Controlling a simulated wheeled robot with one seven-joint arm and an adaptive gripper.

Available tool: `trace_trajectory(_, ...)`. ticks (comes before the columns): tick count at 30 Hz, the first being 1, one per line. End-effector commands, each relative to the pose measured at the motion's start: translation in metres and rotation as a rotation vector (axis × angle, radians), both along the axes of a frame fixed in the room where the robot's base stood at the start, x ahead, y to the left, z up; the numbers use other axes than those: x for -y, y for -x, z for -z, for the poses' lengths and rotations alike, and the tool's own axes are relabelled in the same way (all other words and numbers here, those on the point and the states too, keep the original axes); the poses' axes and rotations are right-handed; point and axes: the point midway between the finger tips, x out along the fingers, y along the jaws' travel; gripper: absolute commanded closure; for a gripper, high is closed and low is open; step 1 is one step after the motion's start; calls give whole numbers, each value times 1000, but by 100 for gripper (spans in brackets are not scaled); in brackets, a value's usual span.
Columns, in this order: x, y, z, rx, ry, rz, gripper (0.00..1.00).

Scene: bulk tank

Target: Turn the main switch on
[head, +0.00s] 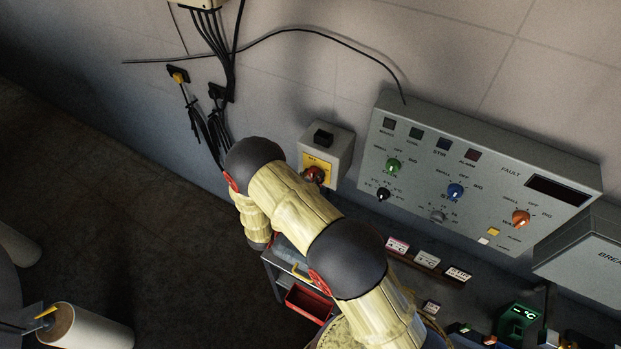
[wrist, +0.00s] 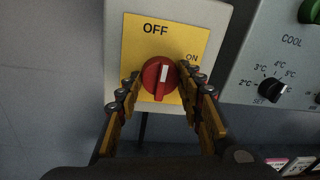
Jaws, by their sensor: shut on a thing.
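The main switch is a red knob (wrist: 152,88) with a white mark on a yellow plate (wrist: 142,45) in the wrist view. OFF is printed above it and ON to its upper right. The white mark leans slightly right of straight up, closer to OFF than to ON. My gripper (wrist: 160,77) is shut on the red knob, one finger at its left side and one at its right. In the head view the grey switch box (head: 342,143) is on the wall; its red knob (head: 314,174) shows partly, and my arm hides most of my gripper.
A large grey control panel (head: 470,205) with several coloured knobs is close on the right of the switch box. A breaker box (head: 585,255) is further right. Black cables (head: 220,60) hang on the left wall. A red bin (head: 308,303) is below my arm.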

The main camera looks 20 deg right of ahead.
Motion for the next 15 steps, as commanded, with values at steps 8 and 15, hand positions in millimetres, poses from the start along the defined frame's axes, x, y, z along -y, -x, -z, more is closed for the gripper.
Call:
trace_trajectory(8, 0, -1, 1, 25, -26, -1, 88)
trace_trajectory(15, -1, -1, 2, 122, -121, -2, 88)
